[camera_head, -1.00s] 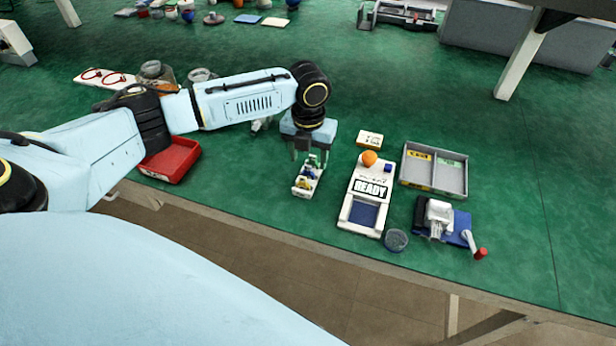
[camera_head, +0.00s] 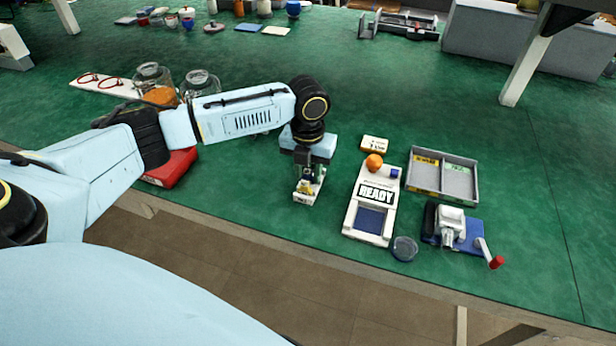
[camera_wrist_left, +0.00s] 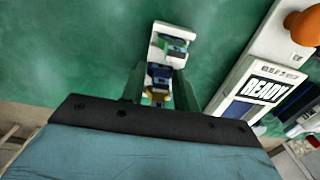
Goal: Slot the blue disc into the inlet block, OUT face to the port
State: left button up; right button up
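A small white rack (camera_head: 306,197) stands on the green bench and holds small parts with green, blue and yellow on them. The dark blue part in its middle (camera_wrist_left: 159,74), which looks like the blue disc, also shows in the head view (camera_head: 311,174). My left gripper (camera_wrist_left: 160,80) points down over the rack, its fingers apart on either side of the blue part; I cannot tell if they touch it. The face marking is not readable. A white-grey block (camera_head: 450,218) sits on the blue-based crank unit; I cannot tell if it is the inlet block. My right gripper is out of view.
Right of the rack are a white READY panel (camera_head: 358,218) with an orange ball (camera_head: 374,161), a round dish (camera_head: 404,249) and a grey divided tray (camera_head: 474,186).

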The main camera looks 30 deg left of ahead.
pick_arm(q)
jog(key=shift+f, duration=0.3)
jog(key=shift+c, duration=1.4)
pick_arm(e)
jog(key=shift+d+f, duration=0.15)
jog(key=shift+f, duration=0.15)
pick_arm(q)
jog(key=shift+r, duration=0.1)
